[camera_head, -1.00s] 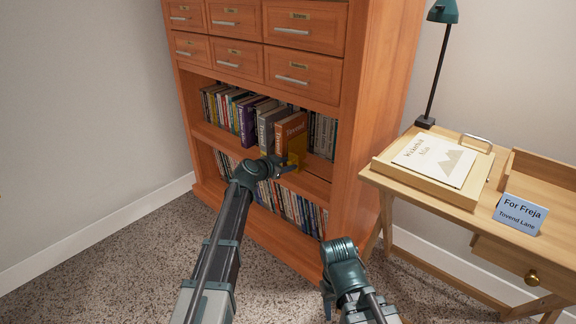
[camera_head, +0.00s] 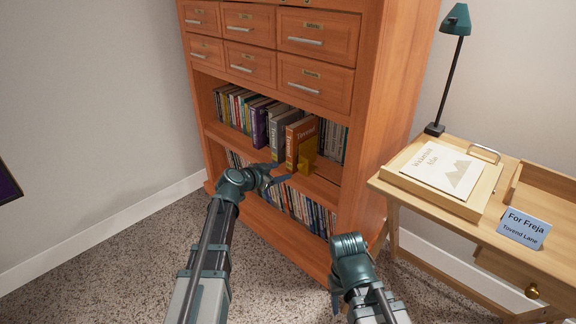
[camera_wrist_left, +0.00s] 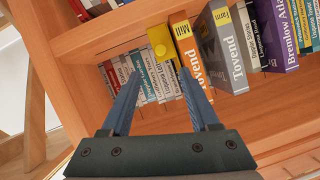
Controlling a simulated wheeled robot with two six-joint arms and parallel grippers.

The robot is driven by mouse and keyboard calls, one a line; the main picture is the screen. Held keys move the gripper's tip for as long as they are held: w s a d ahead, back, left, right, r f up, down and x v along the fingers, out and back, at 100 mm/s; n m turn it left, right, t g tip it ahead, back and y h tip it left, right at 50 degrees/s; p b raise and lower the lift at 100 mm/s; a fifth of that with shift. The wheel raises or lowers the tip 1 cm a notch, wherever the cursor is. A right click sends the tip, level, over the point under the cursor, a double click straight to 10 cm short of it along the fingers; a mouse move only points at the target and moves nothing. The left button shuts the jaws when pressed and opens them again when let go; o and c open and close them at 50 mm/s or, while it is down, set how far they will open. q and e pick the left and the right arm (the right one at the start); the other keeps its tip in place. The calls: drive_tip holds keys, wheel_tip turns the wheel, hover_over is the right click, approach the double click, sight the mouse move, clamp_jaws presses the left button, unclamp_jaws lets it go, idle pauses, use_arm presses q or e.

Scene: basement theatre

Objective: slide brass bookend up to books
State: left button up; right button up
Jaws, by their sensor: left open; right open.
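The brass bookend (camera_head: 307,164) stands on the middle shelf, at the right end of the leaning books. It appears to be against the orange Tovend book (camera_head: 293,150). In the left wrist view the yellow bookend (camera_wrist_left: 161,41) is right beside the orange book (camera_wrist_left: 188,50), with no clear gap. My left gripper (camera_head: 277,178) is open and empty, in front of the shelf and just short of the bookend. Its two blue fingers (camera_wrist_left: 160,84) show apart in the wrist view. My right gripper (camera_head: 335,300) hangs low in front of the bookcase, holding nothing visible.
More books (camera_head: 333,138) stand behind the bookend on the right. A lower shelf holds a row of books (camera_head: 300,203). Drawers (camera_head: 315,82) sit above. A desk (camera_head: 400,195) with a tray, lamp and sign stands at the right. Carpet is clear at the left.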

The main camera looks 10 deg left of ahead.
use_arm(q)
drive_tip(key=shift+v, duration=1.25)
drive_tip(key=s+d+f+g+p, duration=0.45)
drive_tip(key=s+d+g, duration=0.25)
drive_tip(key=s+d, duration=0.65)
drive_tip(key=s+f+n+g+y+p, duration=0.1)
drive_tip(key=s+n+g+y+p, duration=0.5)
drive_tip(key=s, duration=1.2)
wheel_tip(320, 180, up, 38)
drive_tip(key=s+m+y+p, duration=0.1)
drive_tip(key=p, duration=3.5)
drive_tip(key=shift+t, duration=0.3)
